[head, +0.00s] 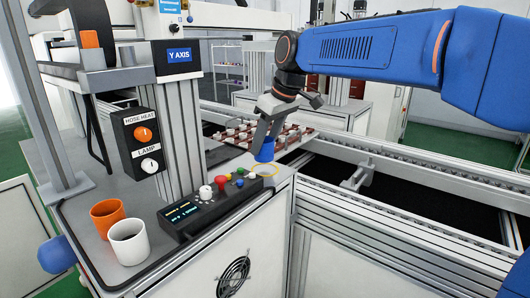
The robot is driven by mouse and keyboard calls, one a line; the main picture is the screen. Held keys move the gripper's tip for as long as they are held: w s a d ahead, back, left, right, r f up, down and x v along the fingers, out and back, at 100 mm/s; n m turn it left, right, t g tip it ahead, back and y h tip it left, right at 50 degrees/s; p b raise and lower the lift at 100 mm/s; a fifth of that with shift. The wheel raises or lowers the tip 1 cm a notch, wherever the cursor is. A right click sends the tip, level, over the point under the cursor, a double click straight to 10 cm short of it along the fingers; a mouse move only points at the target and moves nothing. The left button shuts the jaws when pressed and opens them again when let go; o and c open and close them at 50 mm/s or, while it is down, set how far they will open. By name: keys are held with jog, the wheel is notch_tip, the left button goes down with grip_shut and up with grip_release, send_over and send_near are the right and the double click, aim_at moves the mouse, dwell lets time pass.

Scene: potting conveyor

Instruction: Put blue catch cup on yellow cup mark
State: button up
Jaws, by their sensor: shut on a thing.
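The blue catch cup (264,150) is held in my gripper (266,138) in the head view, near the back right corner of the grey worktop. My gripper points down and is shut on the cup; its fingers hide part of the cup's upper side. The yellow cup mark (266,170) is a thin ring on the worktop just below the cup in the picture. The cup seems slightly above the mark, but I cannot tell the exact gap.
A control panel (212,205) with a small screen, knobs and a red button sits left of the mark. An orange cup (106,214) and a white cup (129,242) stand at the front left. A switch box (141,143) hangs on the column. Conveyor rails (420,180) run along the right.

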aim_at(265, 152)
jog(key=shift+f, duration=1.55)
jog(key=shift+f, duration=0.1)
jog(key=o, duration=1.1)
jog(key=shift+c, duration=0.2)
jog(key=v, duration=1.1)
jog(key=s+d+f+m, duration=0.35)
jog(key=s+d, duration=0.25)
jog(key=d, duration=0.4)
jog(key=s+d+f+m+t+h, duration=0.1)
jog(key=s+d+f+m, duration=0.2)
jog(key=s+d+f, duration=0.5)
jog(key=s+d+f+m+t+h, duration=0.1)
jog(key=s+d+f+m, duration=0.3)
jog(key=s+d+f, duration=0.4)
jog(key=s+f+h, duration=0.1)
jog(key=s+f, duration=0.4)
jog(key=f, duration=0.2)
jog(key=shift+s+d+h, duration=0.2)
jog(key=shift+s+h, duration=0.1)
jog(key=shift+s, duration=0.05)
